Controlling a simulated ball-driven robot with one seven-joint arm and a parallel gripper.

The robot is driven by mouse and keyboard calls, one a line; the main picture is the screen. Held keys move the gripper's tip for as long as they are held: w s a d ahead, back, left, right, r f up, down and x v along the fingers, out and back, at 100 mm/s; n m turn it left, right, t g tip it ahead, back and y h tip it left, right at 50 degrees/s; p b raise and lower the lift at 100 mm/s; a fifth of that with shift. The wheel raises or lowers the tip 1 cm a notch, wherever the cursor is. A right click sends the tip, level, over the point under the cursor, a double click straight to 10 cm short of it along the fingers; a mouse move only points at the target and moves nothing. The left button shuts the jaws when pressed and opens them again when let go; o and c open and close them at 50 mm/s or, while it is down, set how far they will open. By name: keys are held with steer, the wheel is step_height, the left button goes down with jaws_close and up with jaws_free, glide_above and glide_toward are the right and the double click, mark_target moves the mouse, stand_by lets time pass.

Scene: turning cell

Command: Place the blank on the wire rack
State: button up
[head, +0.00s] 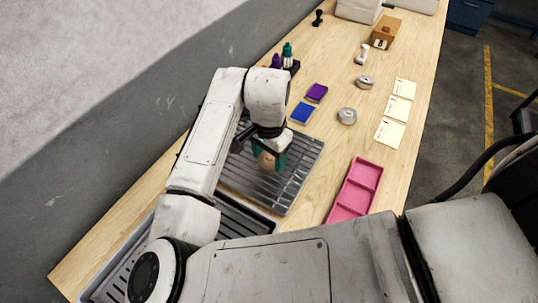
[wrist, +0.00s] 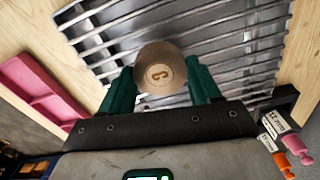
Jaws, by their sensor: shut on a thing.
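The blank (wrist: 160,73) is a round, pale wooden piece with a brown mark on its face. My gripper (wrist: 163,88) is shut on it, with a green finger on either side. In the head view the blank (head: 266,160) shows between the green fingers, over the wire rack (head: 294,183). The rack is a grey metal frame with parallel bars, and its bars (wrist: 225,40) fill the background of the wrist view. I cannot tell whether the blank touches the bars. My arm hides the rack's left part in the head view.
A pink divided tray (head: 355,190) lies right of the rack. Blue (head: 303,113) and purple (head: 317,93) pads lie beyond it, with round grey tins (head: 347,116) and pale cards (head: 390,132) to their right. A dark slatted tray (head: 243,218) is at the near left.

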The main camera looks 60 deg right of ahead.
mark_target(269, 159)
steer(key=shift+f, duration=0.3)
steer(key=shift+f, duration=0.1)
steer(key=shift+f, duration=0.1)
steer(key=o, duration=1.3)
steer(key=shift+c, duration=0.2)
step_height(269, 159, up, 12)
steer(key=shift+r+b, duration=0.2)
steer(key=shift+b, duration=0.25)
